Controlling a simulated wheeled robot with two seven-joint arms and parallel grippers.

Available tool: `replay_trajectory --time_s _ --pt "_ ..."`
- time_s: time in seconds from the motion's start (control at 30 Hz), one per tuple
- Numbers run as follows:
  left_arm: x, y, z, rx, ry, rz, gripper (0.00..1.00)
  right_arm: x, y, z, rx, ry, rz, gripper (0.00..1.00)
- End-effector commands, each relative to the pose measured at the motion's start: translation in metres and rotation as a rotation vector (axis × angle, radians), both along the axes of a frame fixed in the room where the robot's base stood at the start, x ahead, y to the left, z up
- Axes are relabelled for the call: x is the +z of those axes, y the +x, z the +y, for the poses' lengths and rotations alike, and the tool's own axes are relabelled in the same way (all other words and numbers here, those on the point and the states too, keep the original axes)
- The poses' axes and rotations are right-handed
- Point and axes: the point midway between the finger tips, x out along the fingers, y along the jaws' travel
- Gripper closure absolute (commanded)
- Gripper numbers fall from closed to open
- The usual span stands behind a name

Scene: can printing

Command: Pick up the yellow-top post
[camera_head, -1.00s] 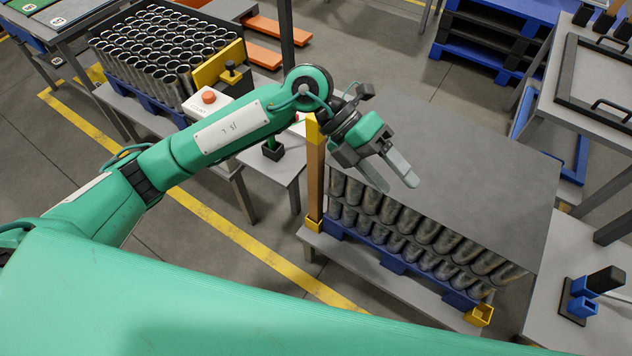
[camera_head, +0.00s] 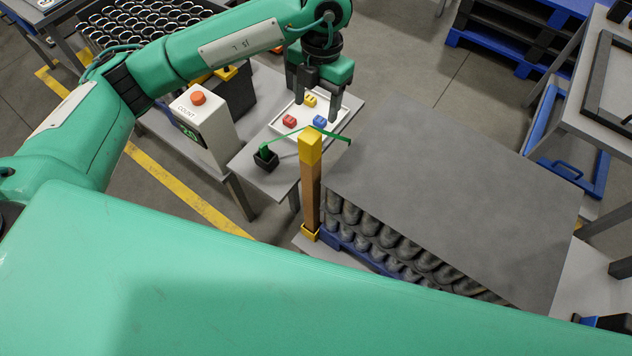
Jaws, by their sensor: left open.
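The yellow-top post (camera_head: 310,185) stands upright, a brown shaft with a yellow block on top. Its foot is in a yellow socket (camera_head: 310,235) at the near left corner of the can stack. My left gripper (camera_head: 317,112) is open and empty, its two dark fingers pointing down. In the picture it is just above the post's top, overlapping the small white tray behind; its exact height and distance from the post I cannot tell. My right gripper is not in view.
A grey sheet (camera_head: 450,190) covers stacked cans right of the post. A side table holds a white tray (camera_head: 275,121) with coloured blocks, a black cup (camera_head: 265,160) with a thin green strip, and a red-button box (camera_head: 205,125). My green arm fills the foreground.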

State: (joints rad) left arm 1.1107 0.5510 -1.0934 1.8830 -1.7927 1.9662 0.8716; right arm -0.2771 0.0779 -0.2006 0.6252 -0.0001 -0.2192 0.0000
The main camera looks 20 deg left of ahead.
Motion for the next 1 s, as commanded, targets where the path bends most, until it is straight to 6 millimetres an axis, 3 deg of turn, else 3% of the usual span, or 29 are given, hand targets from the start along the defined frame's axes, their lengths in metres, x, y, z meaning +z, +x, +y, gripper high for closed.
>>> replay_trajectory --time_s 0.13,0.4,0.6,0.77,1.0 --pt "-0.020 -0.004 0.002 0.002 0.004 0.006 0.38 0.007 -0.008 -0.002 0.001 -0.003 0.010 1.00" --pt "-0.070 -0.009 0.004 0.002 0.001 0.005 0.38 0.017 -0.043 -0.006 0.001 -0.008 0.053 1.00" --pt "-0.084 -0.011 0.005 0.001 0.001 0.002 0.38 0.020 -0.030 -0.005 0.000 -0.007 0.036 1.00" --pt "-0.099 -0.014 0.008 0.001 0.002 0.006 0.38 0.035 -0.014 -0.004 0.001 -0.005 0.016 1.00" --pt "-0.131 -0.016 0.011 0.000 0.001 0.003 0.38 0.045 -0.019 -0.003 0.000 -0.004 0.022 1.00"
